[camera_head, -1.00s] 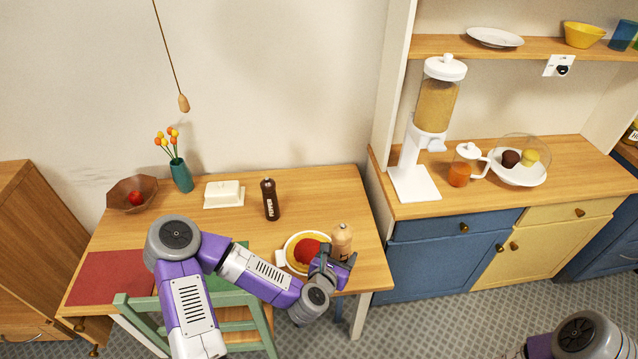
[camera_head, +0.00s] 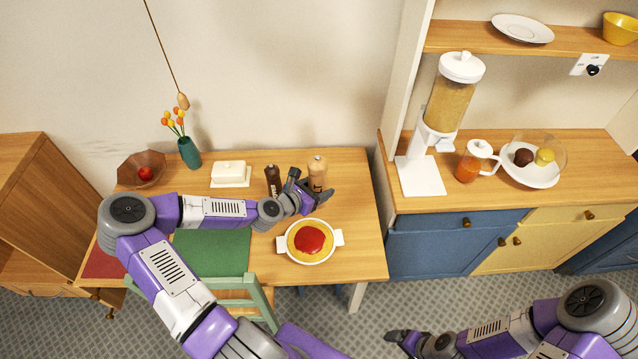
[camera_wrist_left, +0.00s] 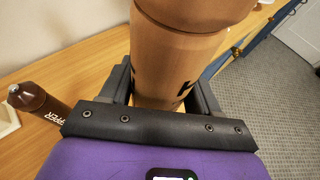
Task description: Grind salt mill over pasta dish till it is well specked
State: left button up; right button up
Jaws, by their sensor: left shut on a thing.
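The pasta dish (camera_head: 310,243), a white two-handled dish of yellow pasta with red sauce, sits on the table near its right front; I cannot make out specks on it. My left gripper (camera_head: 313,194) is shut on the light-wood salt mill (camera_head: 317,168), upright behind the dish, not over it. In the left wrist view the salt mill (camera_wrist_left: 172,60) stands between the two dark fingers (camera_wrist_left: 160,95), part of its dark lettering covered. I cannot tell whether its base touches the table. My right gripper (camera_head: 400,338) is low at the front, away from the table, its opening unclear.
The dark pepper mill (camera_head: 272,178) stands just left of the salt mill; it also shows in the left wrist view (camera_wrist_left: 35,100). A butter dish (camera_head: 231,173), teal vase (camera_head: 189,153) and bowl (camera_head: 132,172) are further left. A green chair (camera_head: 262,297) is in front. The table's right side is clear.

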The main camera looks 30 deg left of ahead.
pick_arm(q)
jog(key=shift+s+f+b, duration=0.25)
jog(key=shift+f+b, duration=1.75)
jog(key=shift+s+f+b, duration=0.2)
jog(key=shift+f+b, duration=1.75)
